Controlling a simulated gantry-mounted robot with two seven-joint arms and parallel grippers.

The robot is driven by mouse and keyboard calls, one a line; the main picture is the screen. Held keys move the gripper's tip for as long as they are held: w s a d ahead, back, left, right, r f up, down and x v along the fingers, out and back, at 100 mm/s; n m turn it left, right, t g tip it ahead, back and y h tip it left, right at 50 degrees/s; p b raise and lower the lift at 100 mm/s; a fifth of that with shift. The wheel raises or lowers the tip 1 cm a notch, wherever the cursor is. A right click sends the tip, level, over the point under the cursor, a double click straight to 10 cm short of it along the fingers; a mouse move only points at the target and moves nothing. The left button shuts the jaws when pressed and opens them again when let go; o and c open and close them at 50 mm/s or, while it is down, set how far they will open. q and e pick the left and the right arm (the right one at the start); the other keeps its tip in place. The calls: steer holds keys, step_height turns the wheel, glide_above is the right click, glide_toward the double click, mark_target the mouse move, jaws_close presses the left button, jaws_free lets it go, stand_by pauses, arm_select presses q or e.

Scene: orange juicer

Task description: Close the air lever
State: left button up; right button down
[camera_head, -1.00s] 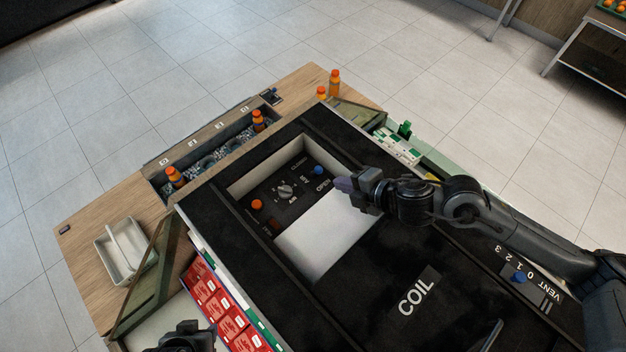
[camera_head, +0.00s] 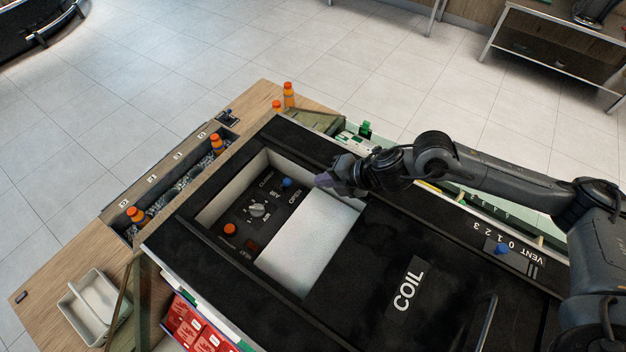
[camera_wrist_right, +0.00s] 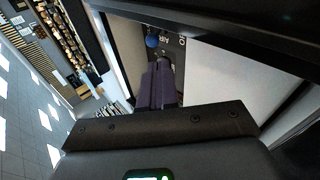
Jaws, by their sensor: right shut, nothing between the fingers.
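The air lever is a small blue knob (camera_head: 287,183) on the black control panel (camera_head: 240,212), in the recess of the black machine. It sits between the CLOSED and OPEN labels, closer to OPEN. The blue knob also shows in the right wrist view (camera_wrist_right: 152,41), just beyond the fingertips. My right gripper (camera_head: 321,180) is shut and empty, at the recess's right edge to the right of the knob. They look apart in the head view. Its purple-grey fingers (camera_wrist_right: 160,70) lie together in the right wrist view. My left gripper is out of view.
A grey dial (camera_head: 257,209) and an orange knob (camera_head: 230,229) share the panel. A white block surface (camera_head: 300,240) fills the recess's right part. The recess walls rise around the panel. Orange-capped bottles (camera_head: 217,143) stand beyond, and a white tray (camera_head: 88,305) is at lower left.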

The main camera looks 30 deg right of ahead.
mark_target(284, 184)
steer(key=p+x, duration=0.1)
steer(key=x, duration=0.8)
steer(key=shift+w+a+f, duration=0.1)
steer(key=shift+f, duration=0.05)
steer(key=shift+w+a+r+p, duration=0.15)
steer(key=shift+w+r+p, duration=0.05)
steer(key=shift+r+p, duration=0.15)
steer(key=shift+g, duration=0.3)
